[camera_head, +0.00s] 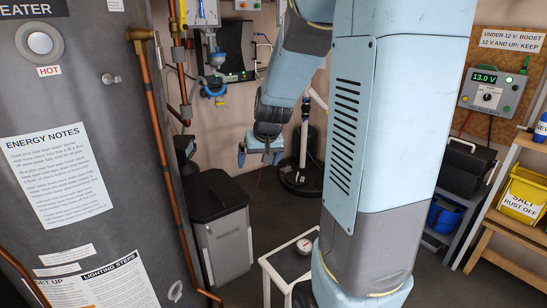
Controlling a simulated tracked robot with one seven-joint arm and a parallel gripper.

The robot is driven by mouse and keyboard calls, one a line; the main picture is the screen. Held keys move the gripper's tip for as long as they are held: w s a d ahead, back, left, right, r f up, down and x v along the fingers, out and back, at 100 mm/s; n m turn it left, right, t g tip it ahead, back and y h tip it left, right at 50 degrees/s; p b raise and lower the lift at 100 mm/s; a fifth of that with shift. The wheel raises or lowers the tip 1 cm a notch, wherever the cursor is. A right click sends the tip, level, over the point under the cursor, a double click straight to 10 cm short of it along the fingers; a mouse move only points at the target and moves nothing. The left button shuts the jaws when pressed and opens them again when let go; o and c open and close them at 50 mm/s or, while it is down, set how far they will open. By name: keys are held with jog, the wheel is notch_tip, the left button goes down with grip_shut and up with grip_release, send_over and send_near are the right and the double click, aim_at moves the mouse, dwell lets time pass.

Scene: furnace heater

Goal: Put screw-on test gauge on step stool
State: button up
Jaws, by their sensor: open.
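A small round gauge (304,246) with a pale face and dark rim rests on a low white-framed stand (275,272) at the bottom centre. The stand looks like a small stool or table, and I cannot tell if it is the step stool. My arm hides its right part. My gripper (260,158) is open and appears empty. It hangs pointing down, up and to the left of the gauge in the picture and apart from it.
A grey lidded bin (222,235) stands left of the stand. The heater cabinet (75,130) with copper pipes (162,150) fills the left. A black round-based post (298,178) stands behind my gripper.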

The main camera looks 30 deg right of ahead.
jog(key=s+a+r, duration=0.2)
jog(key=s+r, duration=0.2)
jog(key=s, duration=0.3)
jog(key=s+a+r+n, duration=0.1)
jog(key=s+r, duration=0.3)
jog(key=s, duration=0.4)
jog(key=s+a+r+n, duration=0.1)
jog(key=s+a+r, duration=0.3)
jog(key=s, duration=0.3)
jog(key=shift+s+r, duration=0.3)
jog(key=shift+r, duration=0.1)
